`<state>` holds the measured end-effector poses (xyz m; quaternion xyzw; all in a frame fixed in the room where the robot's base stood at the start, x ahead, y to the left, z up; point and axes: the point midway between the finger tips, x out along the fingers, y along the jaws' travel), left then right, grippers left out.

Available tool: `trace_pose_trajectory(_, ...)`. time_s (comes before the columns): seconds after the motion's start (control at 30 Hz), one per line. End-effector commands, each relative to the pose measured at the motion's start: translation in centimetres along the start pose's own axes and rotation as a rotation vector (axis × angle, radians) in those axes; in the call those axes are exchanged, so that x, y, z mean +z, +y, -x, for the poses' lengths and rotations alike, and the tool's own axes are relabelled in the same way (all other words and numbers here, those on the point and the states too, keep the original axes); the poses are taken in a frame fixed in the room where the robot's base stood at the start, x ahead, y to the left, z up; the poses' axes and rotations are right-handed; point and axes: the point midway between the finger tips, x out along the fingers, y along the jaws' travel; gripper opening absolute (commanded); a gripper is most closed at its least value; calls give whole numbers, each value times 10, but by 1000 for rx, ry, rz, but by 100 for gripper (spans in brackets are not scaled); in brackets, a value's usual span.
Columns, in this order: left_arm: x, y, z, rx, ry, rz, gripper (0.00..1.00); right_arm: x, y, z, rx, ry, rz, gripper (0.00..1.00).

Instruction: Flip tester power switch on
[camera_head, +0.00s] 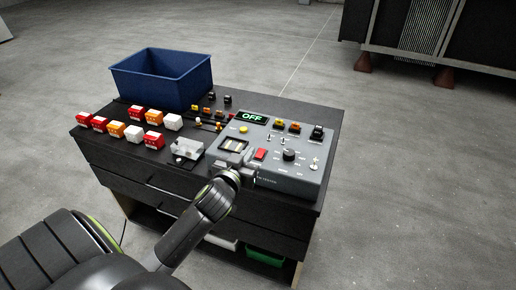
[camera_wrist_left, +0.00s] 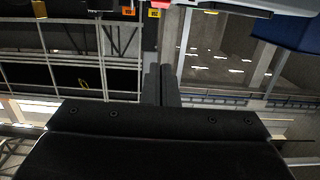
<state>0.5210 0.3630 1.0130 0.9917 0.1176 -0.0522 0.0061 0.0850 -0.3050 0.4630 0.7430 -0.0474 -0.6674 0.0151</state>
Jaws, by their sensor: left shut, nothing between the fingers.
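The grey tester (camera_head: 300,183) sits on the right half of the black cabinet top, and its display (camera_head: 252,117) reads OFF in green. A red switch (camera_head: 261,154) sits on its panel, left of a round black knob (camera_head: 289,155); its tilt is too small to tell. A small toggle (camera_head: 314,164) stands at the right. My left gripper (camera_head: 239,171) is at the tester's front left edge, just below the red switch in the picture. Its fingers (camera_wrist_left: 161,85) are shut and empty in the left wrist view. My right gripper is out of view.
A blue bin (camera_head: 165,82) stands at the back left of the cabinet. Several red, orange and white blocks (camera_head: 134,134) are left of the tester, beside a small pale box (camera_head: 186,148). Plugs (camera_head: 281,124) rise along the tester's back. A green bin (camera_head: 266,257) is below.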

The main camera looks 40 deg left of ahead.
Motion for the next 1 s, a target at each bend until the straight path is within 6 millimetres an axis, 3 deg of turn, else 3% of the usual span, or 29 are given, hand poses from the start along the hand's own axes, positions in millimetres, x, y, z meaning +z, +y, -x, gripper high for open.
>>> trace_pose_trajectory(0.47,-2,0,-78,0,0,1,0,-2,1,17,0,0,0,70)
trace_pose_trajectory(0.5,10,0,-78,-2,-5,1,0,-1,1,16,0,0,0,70)
trace_pose_trajectory(0.7,32,0,-83,0,-1,1,0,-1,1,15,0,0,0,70)
trace_pose_trajectory(1.0,39,0,-85,1,0,0,0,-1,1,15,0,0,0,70)
